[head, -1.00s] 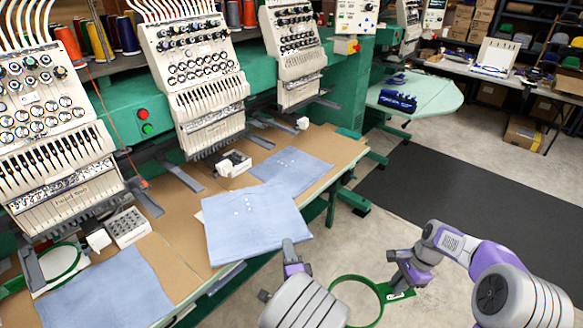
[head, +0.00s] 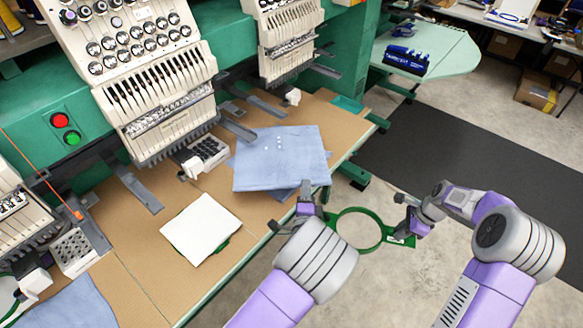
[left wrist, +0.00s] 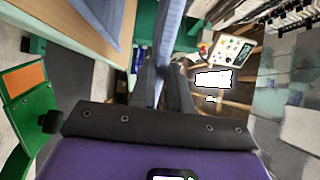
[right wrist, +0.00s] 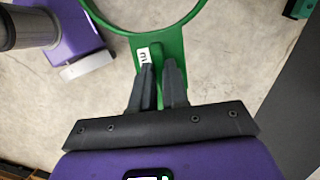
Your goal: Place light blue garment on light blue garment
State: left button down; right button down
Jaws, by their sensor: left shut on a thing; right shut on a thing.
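My left gripper (head: 307,203) is shut on the near edge of a light blue garment (head: 275,160) with small white dots. This garment lies over another light blue garment (head: 284,194), and only a thin part of the lower one shows at the near edge. In the left wrist view the held cloth (left wrist: 171,38) runs up as a narrow strip between the fingers (left wrist: 162,80). My right gripper (head: 408,222) is shut on the handle of a green hoop (head: 341,240), off the table's front edge. The hoop also shows in the right wrist view (right wrist: 120,30).
A white square sheet (head: 201,228) lies over a green hoop on the brown table (head: 145,268). A third blue garment (head: 72,306) lies at lower left. Embroidery machine heads (head: 160,80) and their dark arms overhang the table's back.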

jog(key=shift+s+f+b, duration=0.3)
jog(key=shift+f+b, duration=0.2)
jog(key=shift+f, duration=0.15)
jog(key=shift+f+b, duration=0.55)
pick_arm(q)
notch_tip(320, 180, down, 8)
jog(key=shift+s+f, duration=0.2)
pick_arm(e)
jog(key=shift+r, duration=0.1)
pick_arm(q)
jog(key=c, duration=1.1)
grip_release()
jog(key=shift+f, duration=0.1)
pick_arm(e)
jog(key=shift+w, duration=0.1)
